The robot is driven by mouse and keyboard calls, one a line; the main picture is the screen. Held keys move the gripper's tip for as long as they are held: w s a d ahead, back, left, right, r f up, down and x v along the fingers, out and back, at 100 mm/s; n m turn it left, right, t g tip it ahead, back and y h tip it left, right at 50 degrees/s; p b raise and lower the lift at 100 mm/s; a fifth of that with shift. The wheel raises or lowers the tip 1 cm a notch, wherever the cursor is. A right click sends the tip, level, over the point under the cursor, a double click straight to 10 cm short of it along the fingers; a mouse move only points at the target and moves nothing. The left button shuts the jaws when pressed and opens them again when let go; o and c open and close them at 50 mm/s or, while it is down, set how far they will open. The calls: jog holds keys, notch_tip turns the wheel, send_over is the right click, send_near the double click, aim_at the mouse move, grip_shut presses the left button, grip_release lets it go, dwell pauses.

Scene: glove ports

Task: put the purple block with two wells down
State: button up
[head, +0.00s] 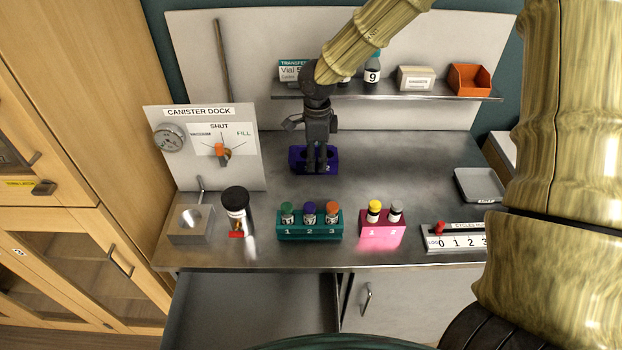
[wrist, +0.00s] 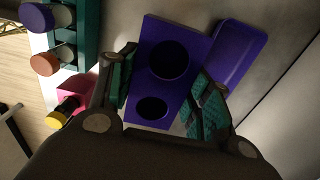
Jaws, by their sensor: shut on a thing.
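The purple block with two wells (wrist: 152,88) is between the fingers of my gripper (wrist: 162,92) in the wrist view, with both dark wells facing the camera. In the head view my gripper (head: 318,158) points down at the back middle of the steel bench, shut on the purple block (head: 298,160); its fingers hide part of the block. A second purple, round-cornered piece (wrist: 238,52) lies beside the block in the wrist view. I cannot tell whether the block touches it or the bench.
A teal rack (head: 310,236) with three capped vials and a pink block (head: 382,232) with two vials stand in front. A black canister (head: 236,205) is at left, a grey tray (head: 480,185) at right. A shelf (head: 390,91) runs behind. Bench right of my gripper is clear.

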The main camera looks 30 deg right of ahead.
aim_at(317, 170)
notch_tip(317, 170, down, 4)
jog(key=shift+f+p, duration=0.2)
jog(key=shift+p, duration=0.35)
jog(key=shift+s+d+f, duration=0.1)
jog(key=shift+s+f, duration=0.15)
jog(key=shift+f, duration=0.05)
jog(key=shift+f+p, duration=0.3)
jog(key=shift+f, duration=0.1)
jog(key=shift+w+f+p, duration=0.2)
jog(key=shift+f+p, duration=0.15)
jog(key=shift+f, duration=0.9)
jog(key=shift+s+f, duration=0.1)
jog(key=shift+s, duration=0.05)
jog(key=shift+f, duration=0.1)
jog(key=o, duration=1.5)
